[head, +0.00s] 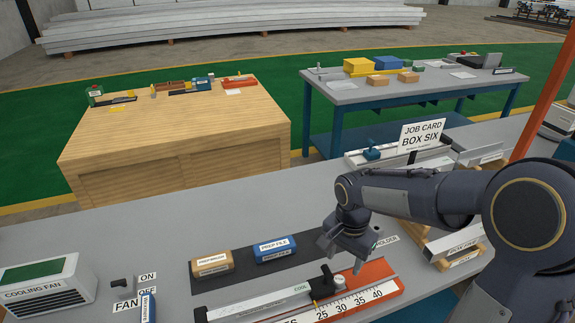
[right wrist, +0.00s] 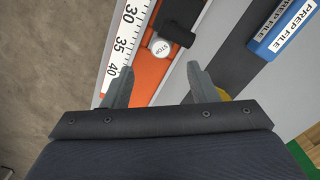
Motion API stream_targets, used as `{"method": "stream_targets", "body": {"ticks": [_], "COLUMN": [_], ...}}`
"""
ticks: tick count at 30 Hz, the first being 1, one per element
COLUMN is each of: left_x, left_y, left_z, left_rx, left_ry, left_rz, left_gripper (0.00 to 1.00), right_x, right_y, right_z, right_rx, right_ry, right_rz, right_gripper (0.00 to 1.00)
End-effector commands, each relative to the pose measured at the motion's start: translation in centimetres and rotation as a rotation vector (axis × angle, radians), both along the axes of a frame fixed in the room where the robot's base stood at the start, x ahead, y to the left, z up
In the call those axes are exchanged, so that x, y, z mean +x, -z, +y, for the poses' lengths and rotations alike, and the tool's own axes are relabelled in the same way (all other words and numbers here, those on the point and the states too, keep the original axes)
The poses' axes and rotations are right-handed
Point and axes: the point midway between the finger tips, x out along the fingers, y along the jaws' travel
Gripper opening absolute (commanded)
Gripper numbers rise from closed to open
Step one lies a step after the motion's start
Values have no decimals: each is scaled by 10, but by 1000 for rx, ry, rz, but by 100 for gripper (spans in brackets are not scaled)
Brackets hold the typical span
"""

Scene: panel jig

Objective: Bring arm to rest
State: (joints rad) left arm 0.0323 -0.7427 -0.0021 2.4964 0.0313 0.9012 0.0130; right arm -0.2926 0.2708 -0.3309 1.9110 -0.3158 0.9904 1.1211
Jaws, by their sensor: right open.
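My right arm (head: 430,195) reaches in from the right in the head view. My right gripper (head: 350,250) hangs above the right end of the orange-based measuring jig, near the holder label. In the right wrist view its two fingers (right wrist: 160,90) are spread apart with nothing between them. The orange base (right wrist: 146,70) and the scale strip (right wrist: 123,45) lie beneath, with a grey knob marked STOP (right wrist: 160,47) beyond the fingertips. My left gripper does not show in either view.
A blue prep file (head: 274,248) and a tan prep brush (head: 212,263) lie on a dark mat. A cooling fan (head: 45,288) stands at left. A box six job card (head: 422,135) stands behind my arm. A wooden bench (head: 180,140) and a blue-legged table (head: 400,92) stand farther back.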

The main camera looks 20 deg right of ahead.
Motion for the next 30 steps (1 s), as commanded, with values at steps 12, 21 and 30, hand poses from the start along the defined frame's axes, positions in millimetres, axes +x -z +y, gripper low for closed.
{"method": "stream_targets", "body": {"ticks": [12, 21, 30], "left_x": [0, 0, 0], "left_y": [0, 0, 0], "left_z": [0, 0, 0], "left_rx": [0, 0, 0], "left_ry": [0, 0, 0], "left_rz": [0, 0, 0], "left_gripper": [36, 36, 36], "right_x": [-77, -154, -170], "right_y": [-53, -74, -72], "right_z": [10, 36, 44], "right_rx": [197, 161, 107], "right_ry": [-311, -691, -800], "right_rz": [-232, -537, -609], "right_gripper": [53, 53, 53]}}
